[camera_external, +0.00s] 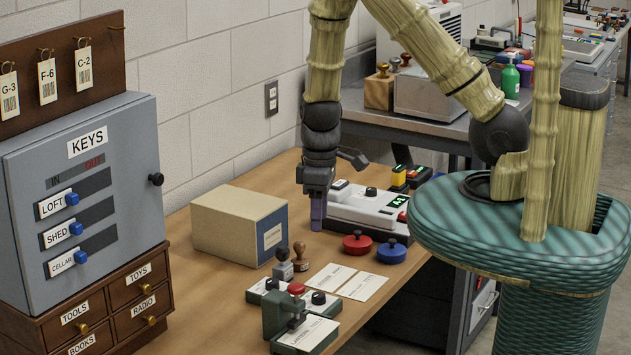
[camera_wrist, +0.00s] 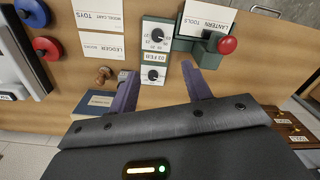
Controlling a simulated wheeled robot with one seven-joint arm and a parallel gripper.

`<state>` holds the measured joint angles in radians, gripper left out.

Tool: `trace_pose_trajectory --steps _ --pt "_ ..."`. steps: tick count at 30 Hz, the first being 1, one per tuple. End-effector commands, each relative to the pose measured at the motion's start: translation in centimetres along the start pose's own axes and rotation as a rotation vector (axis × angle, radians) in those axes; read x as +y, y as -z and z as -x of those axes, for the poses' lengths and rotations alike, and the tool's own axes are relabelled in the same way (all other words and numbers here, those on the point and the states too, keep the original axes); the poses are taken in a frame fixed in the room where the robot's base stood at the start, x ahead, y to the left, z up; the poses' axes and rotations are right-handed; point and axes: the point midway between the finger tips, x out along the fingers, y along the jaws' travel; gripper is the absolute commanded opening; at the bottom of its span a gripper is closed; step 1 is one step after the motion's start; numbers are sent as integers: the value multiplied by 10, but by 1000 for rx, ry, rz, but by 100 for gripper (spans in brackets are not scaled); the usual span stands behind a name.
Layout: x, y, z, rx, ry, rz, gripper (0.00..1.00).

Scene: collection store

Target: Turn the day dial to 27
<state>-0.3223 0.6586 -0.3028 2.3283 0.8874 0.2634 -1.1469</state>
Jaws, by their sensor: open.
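The date device shows in the wrist view as a green-edged block (camera_wrist: 143,58) with white faces and a window that appears to read 03 FEB. It has an upper black dial (camera_wrist: 157,35) with small figures around it and a lower black dial (camera_wrist: 153,73); I cannot surely read either setting. In the external view its knobs (camera_external: 271,284) and (camera_external: 318,298) stand near the table's front. My gripper (camera_wrist: 158,70) is open and empty, with the lower dial between its fingers in the picture. In the external view my gripper (camera_external: 317,226) hangs behind the device, beside the white machine.
A green press with a red knob (camera_wrist: 228,45) holds a card beside the device. A wooden-handled stamp (camera_external: 299,256), white cards (camera_external: 362,286), red (camera_external: 357,244) and blue (camera_external: 391,251) round pads, a cardboard box (camera_external: 230,222) and a white machine (camera_external: 360,207) surround it. The key cabinet (camera_external: 115,150) stands left.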

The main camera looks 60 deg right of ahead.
Motion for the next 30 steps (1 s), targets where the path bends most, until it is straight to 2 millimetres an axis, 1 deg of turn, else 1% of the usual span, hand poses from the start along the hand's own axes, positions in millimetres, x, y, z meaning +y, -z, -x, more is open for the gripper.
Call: trace_pose_trajectory --steps 6,14,17,20,23,30 --pt "3 2 -7 -15 -18 35 49" --pt "3 2 -8 -14 -17 34 49" --pt "3 2 -14 -15 -17 33 49" --pt "3 1 -25 -15 -15 32 49" --pt "4 1 -41 -17 -15 32 49" --pt "5 0 -85 -15 -15 31 49"
